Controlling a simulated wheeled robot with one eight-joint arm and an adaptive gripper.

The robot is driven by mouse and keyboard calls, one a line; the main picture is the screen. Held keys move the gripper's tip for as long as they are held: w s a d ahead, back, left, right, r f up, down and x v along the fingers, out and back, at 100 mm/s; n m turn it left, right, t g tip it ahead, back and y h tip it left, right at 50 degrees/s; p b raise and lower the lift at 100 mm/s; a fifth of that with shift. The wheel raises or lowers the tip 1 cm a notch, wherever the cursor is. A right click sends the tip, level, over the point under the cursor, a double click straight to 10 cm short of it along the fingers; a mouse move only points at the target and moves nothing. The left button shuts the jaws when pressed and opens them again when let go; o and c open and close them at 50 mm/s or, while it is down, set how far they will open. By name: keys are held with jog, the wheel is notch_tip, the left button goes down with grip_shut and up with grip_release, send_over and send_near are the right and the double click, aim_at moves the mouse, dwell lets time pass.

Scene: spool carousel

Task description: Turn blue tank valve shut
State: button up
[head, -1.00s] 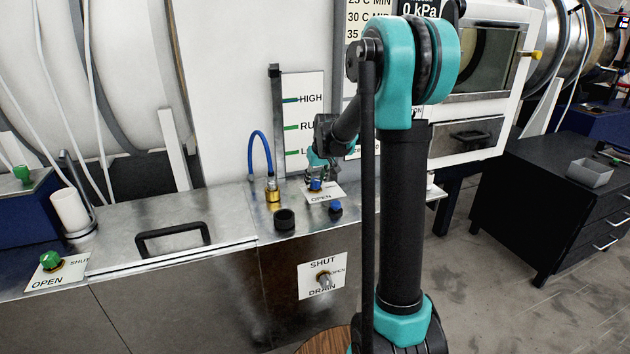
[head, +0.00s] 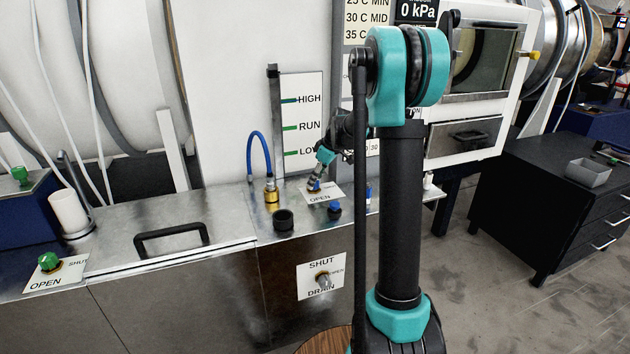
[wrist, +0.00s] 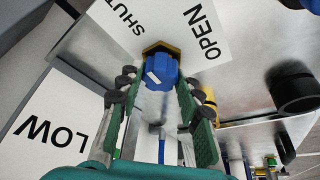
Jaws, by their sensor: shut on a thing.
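The blue tank valve has a blue knob (wrist: 160,70) with a white mark, on a brass-coloured base, by a plate (wrist: 190,35) lettered SHUT and OPEN. In the head view the knob (head: 314,187) is small and partly covered by my gripper (head: 318,180), with the plate (head: 325,196) just below it. My gripper (wrist: 158,95) comes down tilted from the upper right, its two green-backed fingers closed on either side of the knob. I cannot tell which word the white mark points to.
A brass fitting (head: 271,192) with a blue hose and a black cup (head: 284,220) stand left of the valve. A small blue-topped part (head: 334,209) is close on the right. The level gauge (head: 300,125) rises behind. A drain valve (head: 323,278) sits on the front panel.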

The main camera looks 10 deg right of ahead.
dwell(0.3)
jog(key=o, duration=1.2)
jog(key=shift+c, duration=0.2)
jog(key=v, duration=1.2)
jog(key=shift+w, duration=0.1)
